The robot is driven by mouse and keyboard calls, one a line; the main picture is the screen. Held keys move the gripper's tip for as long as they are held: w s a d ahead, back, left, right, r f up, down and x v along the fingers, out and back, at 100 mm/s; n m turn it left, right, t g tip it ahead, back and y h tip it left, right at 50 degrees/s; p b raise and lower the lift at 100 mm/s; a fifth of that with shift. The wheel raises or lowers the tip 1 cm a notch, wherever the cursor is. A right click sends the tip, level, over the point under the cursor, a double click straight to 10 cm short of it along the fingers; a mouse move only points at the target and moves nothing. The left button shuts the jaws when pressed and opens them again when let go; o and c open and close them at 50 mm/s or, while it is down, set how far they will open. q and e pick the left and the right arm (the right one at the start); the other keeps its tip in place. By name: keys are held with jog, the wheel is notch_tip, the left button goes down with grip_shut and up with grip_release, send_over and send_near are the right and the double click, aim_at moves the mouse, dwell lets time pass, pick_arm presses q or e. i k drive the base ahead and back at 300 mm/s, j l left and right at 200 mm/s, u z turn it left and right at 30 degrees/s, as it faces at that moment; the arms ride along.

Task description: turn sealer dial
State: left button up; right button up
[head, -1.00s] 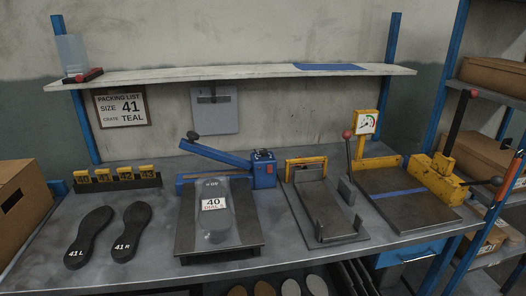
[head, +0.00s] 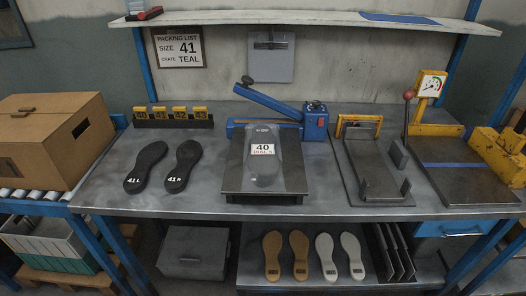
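The blue sealer (head: 270,104) stands on the workbench with its long lever arm raised and slanting up to the left. Its blue end box (head: 315,121) is at the right and carries an orange-red patch; a dial there is too small to read. In front, a clear sole-shaped bag (head: 264,168) with a label reading 40 and a smaller line under it lies on a dark plate (head: 236,186). Two black soles marked 41 L (head: 148,169) and 41 R (head: 183,165) lie to the left. Neither gripper is in view.
A packing list (head: 180,48) on the wall reads size 41, crate teal. Yellow-tagged blocks (head: 172,117) stand behind the soles. A metal fixture (head: 377,175) and a yellow press with a gauge (head: 432,84) stand right. A cardboard box (head: 50,140) sits on rollers at left.

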aim_at(317, 104)
jog(key=i+z, duration=0.2)
jog(key=i, duration=0.25)
jog(key=i+j+z, duration=0.15)
jog(key=i, duration=0.25)
